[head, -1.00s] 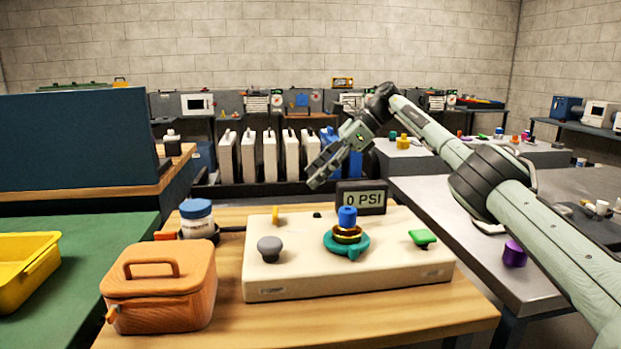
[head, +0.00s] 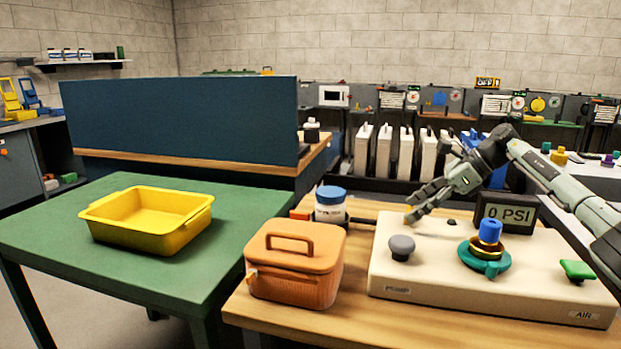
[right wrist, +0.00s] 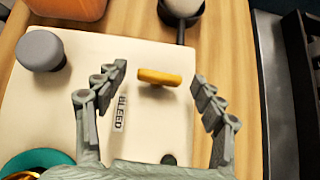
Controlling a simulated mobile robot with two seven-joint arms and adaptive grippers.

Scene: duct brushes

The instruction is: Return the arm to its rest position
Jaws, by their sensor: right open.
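My right gripper (head: 412,207) is open in the head view, over the back left part of a cream panel (head: 390,275). In the right wrist view its two fingers stand apart on either side of a small yellow lever (right wrist: 160,77), beside a "BLEED" label (right wrist: 119,113). Nothing is gripped between them. In the head view the gripper hides the lever. My left gripper is not in view.
The panel bears a grey knob (head: 401,247), a teal and blue fitting (head: 489,246), a green switch (head: 577,270) and a "0 PSI" display (head: 507,213). An orange case (head: 293,262) and blue-lidded jar (head: 330,203) stand left. A yellow tray (head: 147,219) sits on the green table (head: 240,212).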

